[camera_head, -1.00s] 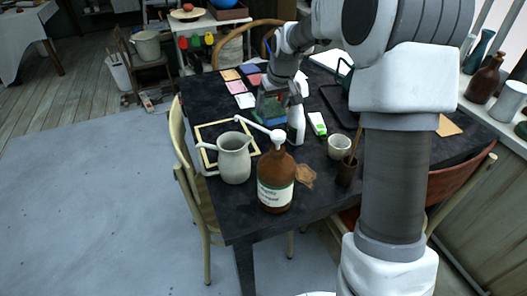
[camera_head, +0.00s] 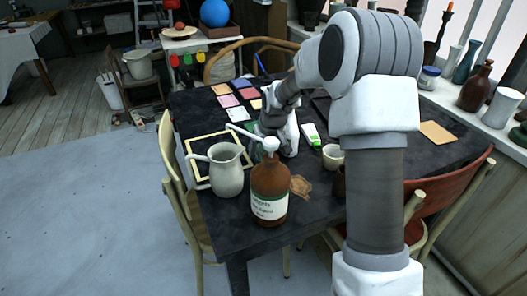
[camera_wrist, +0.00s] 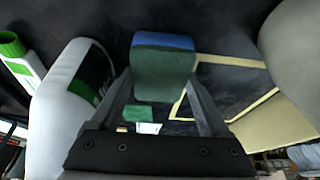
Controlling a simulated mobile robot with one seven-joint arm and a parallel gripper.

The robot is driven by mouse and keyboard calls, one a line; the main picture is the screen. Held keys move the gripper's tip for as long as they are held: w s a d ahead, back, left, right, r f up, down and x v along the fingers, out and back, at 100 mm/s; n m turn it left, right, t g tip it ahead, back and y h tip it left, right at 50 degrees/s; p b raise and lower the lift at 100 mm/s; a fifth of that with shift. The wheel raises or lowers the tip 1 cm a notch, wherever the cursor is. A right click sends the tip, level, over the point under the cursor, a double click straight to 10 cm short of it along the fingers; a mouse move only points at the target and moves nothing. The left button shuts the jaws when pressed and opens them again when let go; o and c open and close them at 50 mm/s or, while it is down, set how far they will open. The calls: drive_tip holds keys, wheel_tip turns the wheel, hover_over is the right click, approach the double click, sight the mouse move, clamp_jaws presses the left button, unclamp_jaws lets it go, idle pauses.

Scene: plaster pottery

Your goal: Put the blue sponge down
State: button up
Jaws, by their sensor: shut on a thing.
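The blue sponge (camera_wrist: 163,65) shows in the wrist view as a block with a blue edge and a dark green face. It sits between the fingertips of my gripper (camera_wrist: 160,85), which is shut on it. The dark tabletop (camera_wrist: 215,38) is behind it; I cannot tell whether the sponge touches it. In the head view my gripper is low over the table, behind the brown bottle's pump, and the sponge is mostly hidden there.
The brown pump bottle (camera_head: 269,195) and grey jug (camera_head: 227,172) stand in front. A yellow-edged frame (camera_wrist: 245,107) lies beside the sponge. A cup (camera_head: 333,157) stands right.

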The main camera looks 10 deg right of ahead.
drive_tip(key=shift+f, duration=0.2)
drive_tip(key=o, duration=1.3)
drive_tip(key=shift+r, duration=0.1)
drive_tip(key=shift+r, duration=0.1)
drive_tip(key=shift+r, duration=0.35)
drive_tip(key=p+v, duration=0.3)
drive_tip(key=v, duration=0.8)
drive_tip(key=shift+s+d+r, duration=0.1)
drive_tip(key=shift+r, duration=0.1)
drive_tip(key=shift+s, duration=0.1)
